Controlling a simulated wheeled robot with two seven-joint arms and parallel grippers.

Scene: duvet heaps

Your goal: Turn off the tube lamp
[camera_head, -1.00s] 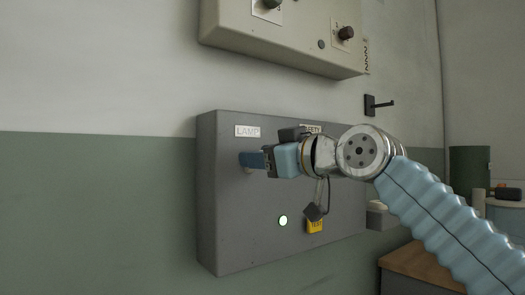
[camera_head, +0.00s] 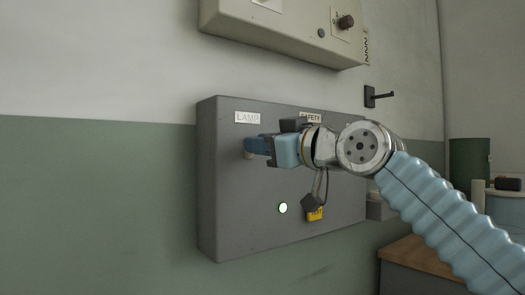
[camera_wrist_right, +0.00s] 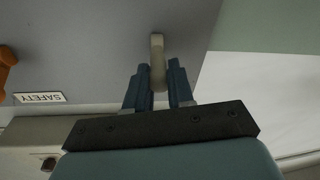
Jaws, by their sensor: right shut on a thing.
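The grey control box (camera_head: 235,220) is on the wall, with a LAMP label (camera_head: 247,118) at its upper left. Below the label, my right gripper (camera_head: 250,146) is at a pale switch lever (camera_head: 249,156), mostly hidden behind its fingers. In the right wrist view the blue fingers (camera_wrist_right: 159,80) are shut on the beige lever (camera_wrist_right: 156,45), one on each side. The tube lamp itself is not in view. My left gripper is not in view.
A SAFETY label (camera_head: 311,118) and a yellow tag (camera_head: 315,213) are on the same box, partly behind my arm. An orange part (camera_wrist_right: 8,62) shows in the wrist view. A beige box (camera_head: 290,35) hangs above; a black hook (camera_head: 376,97) is to the right.

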